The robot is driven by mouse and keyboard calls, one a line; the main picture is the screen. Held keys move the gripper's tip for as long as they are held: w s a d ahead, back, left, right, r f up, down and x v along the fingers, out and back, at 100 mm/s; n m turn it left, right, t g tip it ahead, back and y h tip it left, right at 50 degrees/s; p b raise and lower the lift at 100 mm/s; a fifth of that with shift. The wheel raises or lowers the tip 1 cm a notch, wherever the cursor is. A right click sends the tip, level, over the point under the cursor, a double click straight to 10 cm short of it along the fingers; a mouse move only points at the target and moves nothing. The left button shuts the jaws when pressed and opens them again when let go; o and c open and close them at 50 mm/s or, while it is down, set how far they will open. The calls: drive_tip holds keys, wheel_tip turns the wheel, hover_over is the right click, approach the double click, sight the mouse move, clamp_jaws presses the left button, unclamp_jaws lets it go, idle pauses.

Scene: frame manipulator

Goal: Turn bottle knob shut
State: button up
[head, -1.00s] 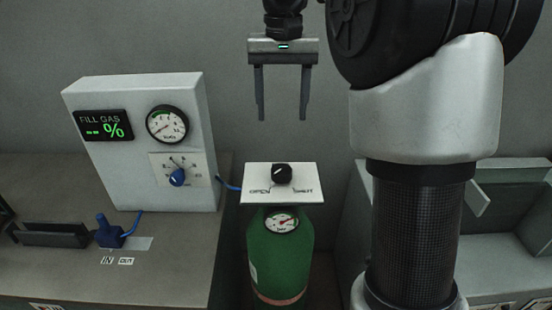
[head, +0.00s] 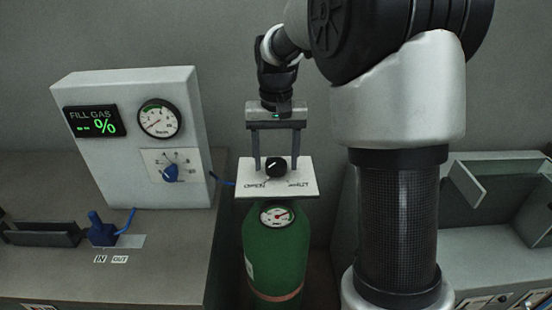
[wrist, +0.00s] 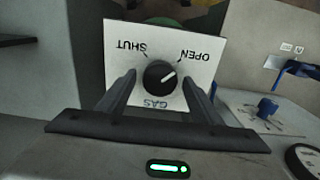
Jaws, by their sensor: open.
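The bottle knob (head: 275,167) is black and round with a white pointer mark. It sits on a white plate (head: 305,190) labelled OPEN and SHUT, above the green gas bottle (head: 275,250). In the wrist view the mark on the knob (wrist: 160,76) points up and right, towards the word OPEN. My gripper (head: 276,169) is open, pointing down over the plate. In the wrist view the fingers of my gripper (wrist: 159,80) stand one on each side of the knob, with gaps showing. Exact fingertip height against the knob is hard to tell.
A light grey panel (head: 95,170) with a fill gas display, a dial gauge (head: 159,119) and a blue knob (head: 170,173) stands to the left. A blue fitting (head: 100,230) is on the counter. A grey open bin (head: 500,235) lies to the right.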

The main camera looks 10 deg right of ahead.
drive_tip(key=c, duration=1.1)
drive_tip(key=shift+n, duration=0.4)
drive_tip(key=n+p, duration=0.1)
drive_tip(key=n, duration=0.2)
drive_tip(key=shift+n, duration=0.4)
drive_tip(key=n+p, duration=0.1)
drive_tip(key=n, duration=0.3)
drive_tip(key=shift+r+n+p, duration=0.1)
drive_tip(key=shift+n+p, duration=0.2)
drive_tip(key=shift+p, duration=0.05)
drive_tip(key=n+p, duration=0.1)
drive_tip(key=n, duration=0.3)
drive_tip(key=shift+a, duration=0.1)
drive_tip(key=shift+n+p, duration=0.8)
drive_tip(key=shift+n, duration=1.7)
